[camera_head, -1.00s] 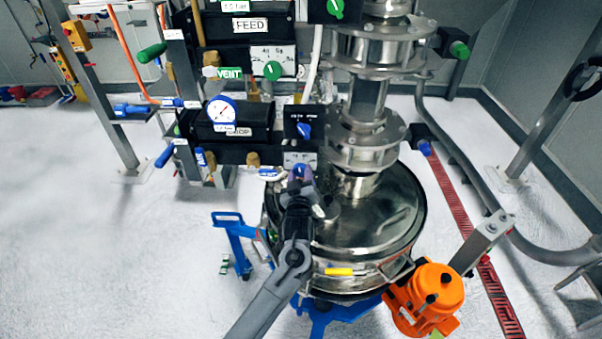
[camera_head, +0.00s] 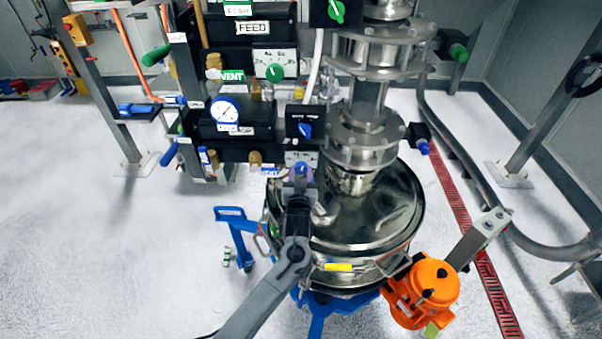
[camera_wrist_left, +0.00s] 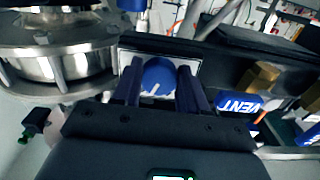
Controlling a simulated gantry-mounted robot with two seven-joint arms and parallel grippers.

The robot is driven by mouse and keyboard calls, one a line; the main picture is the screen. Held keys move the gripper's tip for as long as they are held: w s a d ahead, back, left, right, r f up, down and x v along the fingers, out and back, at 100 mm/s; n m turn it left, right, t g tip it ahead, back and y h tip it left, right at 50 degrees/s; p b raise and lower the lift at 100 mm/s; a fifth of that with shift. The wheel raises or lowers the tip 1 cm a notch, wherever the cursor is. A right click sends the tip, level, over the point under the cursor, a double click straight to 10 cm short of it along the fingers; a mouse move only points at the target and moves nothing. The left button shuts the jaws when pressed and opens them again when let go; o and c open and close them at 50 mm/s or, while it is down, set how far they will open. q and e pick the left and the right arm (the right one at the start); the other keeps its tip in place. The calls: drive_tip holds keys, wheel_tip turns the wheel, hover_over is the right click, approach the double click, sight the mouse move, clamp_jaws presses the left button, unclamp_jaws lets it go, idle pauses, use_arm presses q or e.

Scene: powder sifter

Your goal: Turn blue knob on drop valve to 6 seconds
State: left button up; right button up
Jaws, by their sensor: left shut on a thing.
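The blue knob (camera_head: 302,168) sits on a white dial plate (camera_head: 299,156) low on the drop valve, beneath the DROP unit (camera_head: 235,128). The left wrist view shows the round blue knob (camera_wrist_left: 158,76) up close, with a white pointer line running down and slightly left in that picture. My left gripper (camera_head: 300,178) is shut on the blue knob, one finger on each side. Its fingers also show in the left wrist view (camera_wrist_left: 157,88). The fingers cover the plate's sides, and its scale numbers cannot be read. My right gripper is not in view.
A second blue knob (camera_head: 305,130) is on a black box just above. The green knob (camera_head: 275,72) belongs to the FEED unit (camera_head: 252,28). The steel sifter drum (camera_head: 385,215) is close to my left arm's right side. A blue VENT tag (camera_wrist_left: 240,104) is beside the gripper.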

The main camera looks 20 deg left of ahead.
use_arm(q)
drive_tip(key=o, duration=1.1)
drive_tip(key=shift+c, duration=0.2)
drive_tip(key=b+v, duration=0.1)
drive_tip(key=v, duration=1)
drive_tip(key=shift+w, duration=0.1)
